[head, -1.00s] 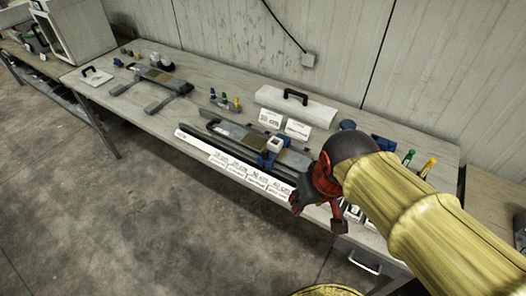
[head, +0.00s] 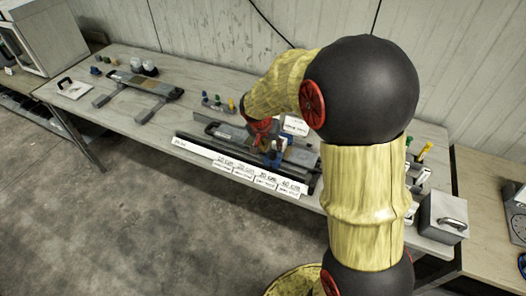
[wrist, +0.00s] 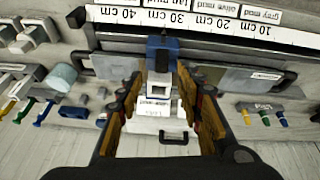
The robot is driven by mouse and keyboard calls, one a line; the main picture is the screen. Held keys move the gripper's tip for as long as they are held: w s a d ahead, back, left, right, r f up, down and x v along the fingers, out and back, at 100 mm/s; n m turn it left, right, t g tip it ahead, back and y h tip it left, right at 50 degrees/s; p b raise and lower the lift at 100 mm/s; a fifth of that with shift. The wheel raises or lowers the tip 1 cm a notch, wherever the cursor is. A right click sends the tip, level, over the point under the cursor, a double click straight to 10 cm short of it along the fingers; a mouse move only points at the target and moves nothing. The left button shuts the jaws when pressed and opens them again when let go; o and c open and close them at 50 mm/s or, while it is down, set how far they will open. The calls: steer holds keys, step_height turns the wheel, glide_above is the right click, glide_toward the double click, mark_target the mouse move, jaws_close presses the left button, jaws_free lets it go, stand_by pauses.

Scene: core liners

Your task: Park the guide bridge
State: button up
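The guide bridge, a blue clamp-like piece with a pale square block (wrist: 160,62), sits across the long grey tray and rail assembly on the bench. In the wrist view my gripper (wrist: 160,78) is open, with one finger on each side of the bridge. I cannot tell whether the fingers touch it. The grey tray (wrist: 112,66) runs left and right under the bridge. My arm hides part of the bench's right side in the head view.
A white scale strip with cm marks and labels (head: 240,168) lies along the front of the assembly. A second tray on supports (head: 145,84) stands to the left. A grey box with a handle (head: 441,215) is at the right.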

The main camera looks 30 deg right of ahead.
mark_target(272, 151)
steer(key=shift+m, duration=0.7)
steer(key=x, duration=0.4)
steer(key=b+x, duration=0.1)
steer(key=x, duration=0.3)
steer(key=shift+w+r, duration=0.1)
steer(key=shift+w, duration=0.1)
steer(key=shift+c, duration=0.2)
jaws_close()
